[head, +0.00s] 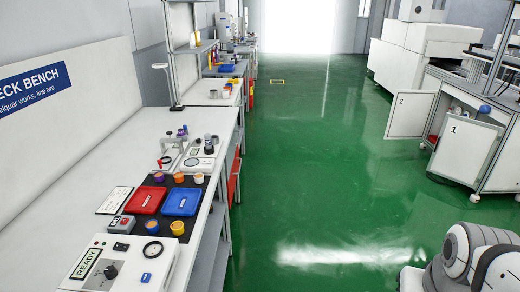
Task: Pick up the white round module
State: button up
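Several small round modules sit on and around a black mat (128,217) on the bench at left. One with a pale, whitish top and an orange-brown side (198,178) stands at the mat's back right corner. An orange one (179,178) and an orange one with a purple top (159,177) stand to its left. An orange-yellow one (177,228) stands at the front. I cannot tell surely which is the white round module; the pale-topped one is the closest match. My gripper is out of view; only a grey and white part of my arm shows at bottom right.
A red tray (146,200) and a blue tray (182,202) lie on the mat. A panel with a gauge and knob (112,271) is in front; a clamp fixture (174,150) is behind. Green floor (320,190) is clear; open cabinet doors (464,150) stand at right.

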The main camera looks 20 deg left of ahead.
aim_at(199, 178)
jog(key=z, duration=0.05)
jog(key=i, duration=2.85)
jog(key=u, duration=3.15)
jog(key=i, duration=1)
jog(key=z, duration=0.05)
